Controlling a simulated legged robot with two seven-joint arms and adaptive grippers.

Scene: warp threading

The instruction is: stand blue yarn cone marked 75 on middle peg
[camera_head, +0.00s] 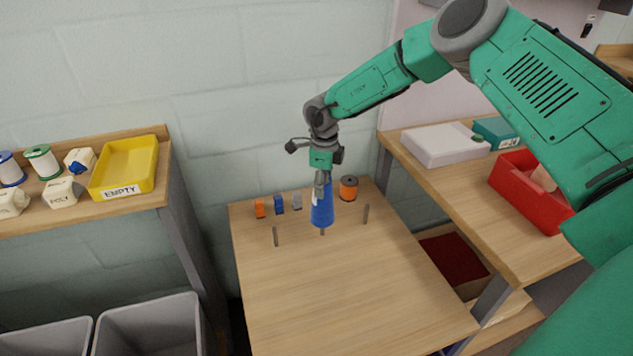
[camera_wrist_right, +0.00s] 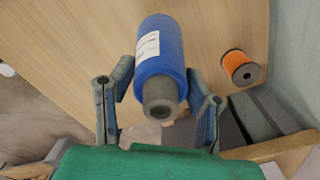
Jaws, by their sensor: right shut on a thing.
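The blue yarn cone (camera_head: 322,208) is upright above the small table, in the grip of my right gripper (camera_head: 322,180). The wrist view shows the cone (camera_wrist_right: 165,45) between the two fingers of that gripper (camera_wrist_right: 161,82), with a white label whose print I cannot read. A short stub of the middle peg (camera_head: 322,232) shows just below the cone's base. I cannot tell whether the peg is inside the cone or behind it. The left peg (camera_head: 275,236) and right peg (camera_head: 366,214) stand bare. My left gripper is not in view.
An orange spool (camera_head: 348,188) stands at the table's back, beside small orange (camera_head: 260,208), blue (camera_head: 279,204) and grey (camera_head: 297,201) items. The table front (camera_head: 345,295) is clear. A yellow tray (camera_head: 124,168) is on the left shelf; a red bin (camera_head: 525,195) is at right.

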